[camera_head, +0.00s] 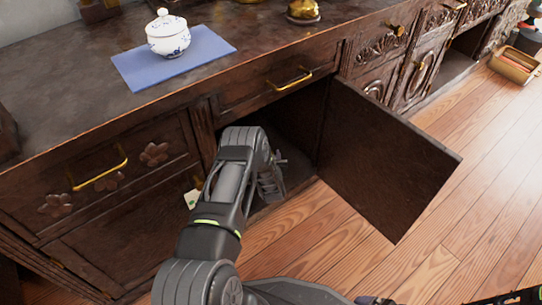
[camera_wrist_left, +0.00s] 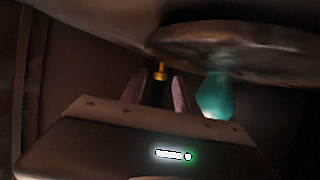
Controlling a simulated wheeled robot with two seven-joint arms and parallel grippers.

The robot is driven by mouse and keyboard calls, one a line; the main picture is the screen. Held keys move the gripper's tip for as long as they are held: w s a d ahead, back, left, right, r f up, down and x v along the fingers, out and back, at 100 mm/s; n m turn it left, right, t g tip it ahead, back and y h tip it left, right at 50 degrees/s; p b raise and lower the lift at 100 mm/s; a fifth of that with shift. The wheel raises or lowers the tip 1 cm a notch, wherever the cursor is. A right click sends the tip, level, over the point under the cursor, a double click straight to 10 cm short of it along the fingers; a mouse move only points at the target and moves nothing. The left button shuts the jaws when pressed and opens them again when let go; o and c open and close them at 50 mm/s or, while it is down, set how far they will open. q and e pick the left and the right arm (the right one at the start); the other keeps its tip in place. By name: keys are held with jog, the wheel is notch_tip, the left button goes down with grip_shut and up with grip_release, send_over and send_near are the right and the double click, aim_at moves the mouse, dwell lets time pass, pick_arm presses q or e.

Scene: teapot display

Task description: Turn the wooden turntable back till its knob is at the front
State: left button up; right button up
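The wooden turntable (camera_wrist_left: 245,45) shows in the left wrist view as a dark brown disc at the upper right. A small brass-coloured knob (camera_wrist_left: 160,70) is at its left edge. A teal object (camera_wrist_left: 214,95), dim and partly cut off by my gripper, borders the disc. My left gripper (camera_wrist_left: 159,78) has its two fingers apart, with the knob in line with the gap between the tips; contact cannot be told. In the head view my left arm reaches into the open cabinet, and my left gripper (camera_head: 270,184) is at its opening. The turntable is hidden there.
The cabinet door (camera_head: 385,160) stands open to the right of my arm. A drawer with a brass handle (camera_head: 290,80) is above the opening. A white lidded pot (camera_head: 168,37) stands on a blue mat (camera_head: 212,47) on the counter (camera_head: 70,85). The wooden floor (camera_head: 310,240) is clear in front.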

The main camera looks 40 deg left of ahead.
pick_arm(q)
jog(key=shift+b+x, duration=0.35)
jog(key=shift+x, duration=0.9)
grip_shut()
dwell(0.5)
